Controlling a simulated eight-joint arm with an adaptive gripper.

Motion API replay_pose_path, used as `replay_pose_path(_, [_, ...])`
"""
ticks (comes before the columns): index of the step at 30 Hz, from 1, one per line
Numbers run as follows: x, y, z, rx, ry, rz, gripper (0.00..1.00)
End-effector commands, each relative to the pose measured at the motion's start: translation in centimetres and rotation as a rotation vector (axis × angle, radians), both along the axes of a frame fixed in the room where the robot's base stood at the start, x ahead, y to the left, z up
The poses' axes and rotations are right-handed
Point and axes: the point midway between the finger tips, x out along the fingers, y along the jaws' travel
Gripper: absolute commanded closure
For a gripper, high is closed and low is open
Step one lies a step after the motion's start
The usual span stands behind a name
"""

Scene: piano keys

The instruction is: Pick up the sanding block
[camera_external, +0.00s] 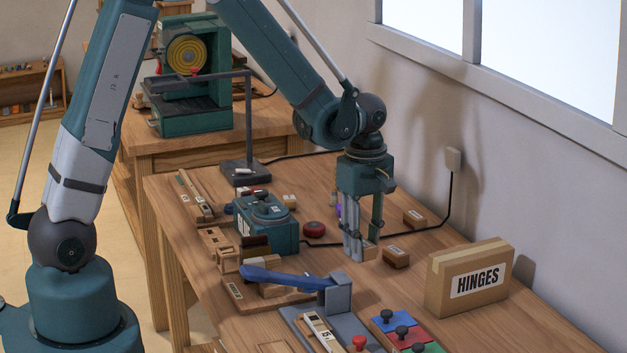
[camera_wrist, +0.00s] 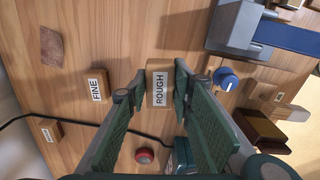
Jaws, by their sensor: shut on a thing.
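A wooden block labelled ROUGH (camera_wrist: 160,88) sits between the two fingers of my gripper (camera_wrist: 160,86) in the wrist view. In the outside view my gripper (camera_external: 361,252) points straight down, and the light wooden block (camera_external: 371,250) shows partly behind its fingertips, at or very near the table top. My gripper is shut on this block, with a finger against each side. A similar block labelled FINE (camera_wrist: 96,87) lies apart to its left in the wrist view. In the outside view it appears as the block (camera_external: 396,258) to the right.
Another small labelled block (camera_external: 415,218) lies near the wall. A HINGES box (camera_external: 470,278) stands at right. A green machine (camera_external: 266,220), a red button (camera_external: 314,229) and a blue-handled clamp (camera_external: 290,278) are left and in front. A black cable (camera_external: 425,227) crosses the table behind.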

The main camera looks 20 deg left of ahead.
Motion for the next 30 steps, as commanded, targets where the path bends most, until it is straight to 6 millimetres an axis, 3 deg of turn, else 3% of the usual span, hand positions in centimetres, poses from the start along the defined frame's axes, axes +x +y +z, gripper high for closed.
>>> replay_pose_path(9, [0.0,0.0,2.6,0.000,0.000,0.000,0.89])
replay_pose_path(30, [0.0,0.0,2.8,0.000,0.000,0.000,0.89])
